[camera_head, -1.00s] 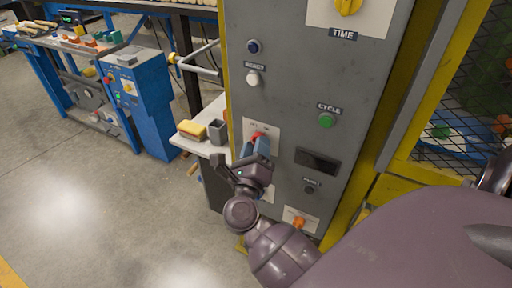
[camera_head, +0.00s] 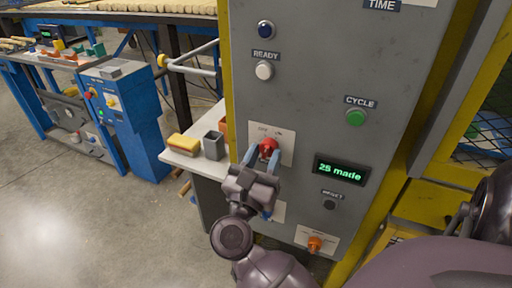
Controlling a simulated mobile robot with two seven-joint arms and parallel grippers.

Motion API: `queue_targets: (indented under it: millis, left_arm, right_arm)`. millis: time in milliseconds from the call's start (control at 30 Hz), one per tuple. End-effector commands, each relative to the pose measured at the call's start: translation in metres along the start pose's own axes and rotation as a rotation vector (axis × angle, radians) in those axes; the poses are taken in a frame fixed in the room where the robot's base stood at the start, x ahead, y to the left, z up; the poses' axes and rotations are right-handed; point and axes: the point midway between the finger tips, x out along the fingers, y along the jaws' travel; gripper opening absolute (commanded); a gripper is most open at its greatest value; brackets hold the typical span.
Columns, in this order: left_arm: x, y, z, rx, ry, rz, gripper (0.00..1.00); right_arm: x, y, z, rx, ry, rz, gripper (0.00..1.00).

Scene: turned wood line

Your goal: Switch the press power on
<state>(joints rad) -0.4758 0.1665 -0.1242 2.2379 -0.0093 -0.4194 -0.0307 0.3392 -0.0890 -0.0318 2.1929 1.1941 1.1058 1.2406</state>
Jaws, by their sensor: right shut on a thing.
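The press control panel (camera_head: 300,100) is a grey upright face with a yellow frame. A red rotary power switch (camera_head: 268,147) sits on a white plate marked OFF and, it seems, ON at the lower left of the panel. My right gripper (camera_head: 262,157) is shut on this red switch, with a blue fingertip on each side of it. The display (camera_head: 341,171) to the right of the switch is lit and reads "25 made" in green. My left gripper is not in view.
A green CYCLE button (camera_head: 356,118), a white READY lamp (camera_head: 264,70), a small dark button (camera_head: 329,204) and an orange knob (camera_head: 315,243) are on the panel. A shelf with a yellow sponge (camera_head: 183,144) and grey cup (camera_head: 213,145) stands left. Open floor lies further left.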

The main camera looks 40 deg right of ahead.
Motion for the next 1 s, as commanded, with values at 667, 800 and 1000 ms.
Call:
queue_targets:
  millis: [667, 800, 1000]
  left_arm:
    - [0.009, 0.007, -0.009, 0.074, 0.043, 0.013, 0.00]
    - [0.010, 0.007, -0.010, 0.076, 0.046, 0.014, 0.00]
    - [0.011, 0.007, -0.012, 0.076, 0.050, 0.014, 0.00]
  right_arm:
    - [-0.001, 0.003, -0.001, 0.288, 0.003, -0.121, 0.14]
    - [0.000, 0.003, -0.001, 0.297, 0.003, -0.124, 0.14]
    - [0.000, 0.003, 0.000, 0.298, 0.003, -0.124, 0.14]
